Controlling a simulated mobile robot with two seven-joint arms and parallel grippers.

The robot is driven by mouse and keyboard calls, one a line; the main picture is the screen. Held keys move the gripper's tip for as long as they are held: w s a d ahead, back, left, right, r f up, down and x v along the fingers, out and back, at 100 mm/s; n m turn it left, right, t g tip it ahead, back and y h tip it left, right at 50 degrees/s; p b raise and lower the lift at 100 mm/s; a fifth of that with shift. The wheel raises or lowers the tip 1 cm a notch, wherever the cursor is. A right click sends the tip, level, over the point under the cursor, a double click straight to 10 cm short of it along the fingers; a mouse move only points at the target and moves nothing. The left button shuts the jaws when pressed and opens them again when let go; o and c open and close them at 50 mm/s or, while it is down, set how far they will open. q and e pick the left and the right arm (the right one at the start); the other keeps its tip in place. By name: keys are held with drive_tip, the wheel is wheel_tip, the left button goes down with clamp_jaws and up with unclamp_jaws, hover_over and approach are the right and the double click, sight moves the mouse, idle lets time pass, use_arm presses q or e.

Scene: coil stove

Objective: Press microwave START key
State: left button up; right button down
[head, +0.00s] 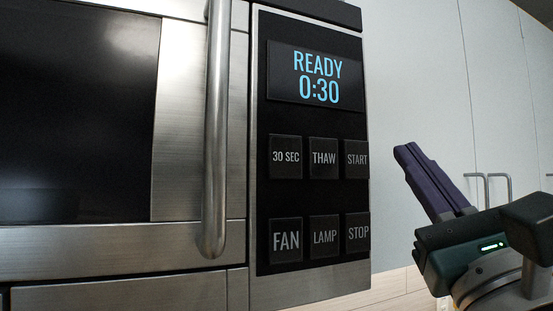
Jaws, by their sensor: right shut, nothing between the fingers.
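The microwave (309,285) fills the left and middle of the head view. Its display (317,78) reads READY 0:30. The START key (356,159) is at the right end of the upper key row, a dark square key at the panel's right edge. My right gripper (402,151) is shut and empty, with its purple fingers pointing up and left. In the picture its fingertips are just right of the START key, with a gap between them. My left gripper is not in view.
The 30 SEC (286,157) and THAW (323,158) keys are left of START; FAN (286,240), LAMP (324,236) and STOP (358,233) are below. A vertical door handle (216,130) sticks out left of the panel. Pale cabinets (430,70) with metal handles stand at right.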

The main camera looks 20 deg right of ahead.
sight(363, 145)
drive_tip(key=shift+w+a+b, duration=0.15)
drive_tip(key=shift+w+b, duration=0.45)
drive_tip(key=shift+w, duration=1.8)
drive_tip(key=shift+w, duration=0.1)
drive_tip(key=shift+w+f+b, duration=0.1)
drive_tip(key=shift+w+b, duration=0.05)
drive_tip(key=shift+b, duration=0.15)
drive_tip(key=shift+w, duration=0.15)
